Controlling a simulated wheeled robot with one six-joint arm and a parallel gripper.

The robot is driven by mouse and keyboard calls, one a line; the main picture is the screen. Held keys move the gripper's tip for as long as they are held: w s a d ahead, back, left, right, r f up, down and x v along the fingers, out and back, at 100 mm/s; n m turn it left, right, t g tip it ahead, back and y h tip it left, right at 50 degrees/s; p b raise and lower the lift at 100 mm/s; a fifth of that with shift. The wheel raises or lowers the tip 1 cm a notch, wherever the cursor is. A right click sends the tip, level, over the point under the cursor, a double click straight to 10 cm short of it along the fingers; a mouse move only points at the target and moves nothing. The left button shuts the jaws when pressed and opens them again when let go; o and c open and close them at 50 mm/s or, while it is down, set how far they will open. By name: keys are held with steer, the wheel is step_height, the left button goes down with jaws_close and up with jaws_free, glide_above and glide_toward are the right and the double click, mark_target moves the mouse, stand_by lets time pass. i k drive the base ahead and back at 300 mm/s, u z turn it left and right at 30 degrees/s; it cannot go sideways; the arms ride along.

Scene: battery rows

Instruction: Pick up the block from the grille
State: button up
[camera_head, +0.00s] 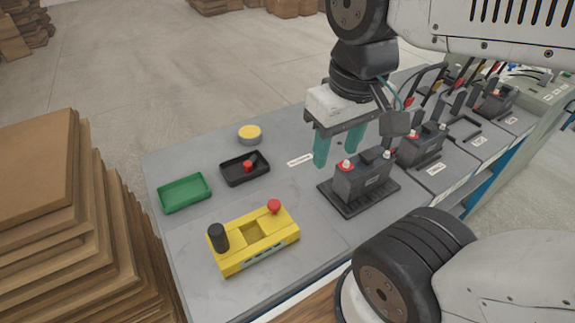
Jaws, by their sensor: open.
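A dark grey battery-like block (363,178) with red and white terminals on top stands upright on a flat black grille-like base (338,203) near the middle of the grey table. My gripper (338,157) has two teal fingers, spread apart and pointing down, with nothing between them. It is above and just behind the block, slightly to its left in the picture. The right finger is partly near the block's top edge, and I cannot tell the exact gap in depth.
A yellow control box (252,240), green tray (184,192), black tray (244,169) with a red item and round yellow-topped tin (250,133) lie to the left. More batteries (421,146) line the right. Stacked cardboard (60,220) flanks the table.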

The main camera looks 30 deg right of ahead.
mark_target(354, 177)
steer(key=u, duration=0.05)
steer(key=k, duration=0.5)
steer(key=u, duration=1.3)
steer(key=k, duration=0.95)
steer(key=z, duration=1.85)
steer(key=i, duration=0.5)
steer(key=z, duration=0.05)
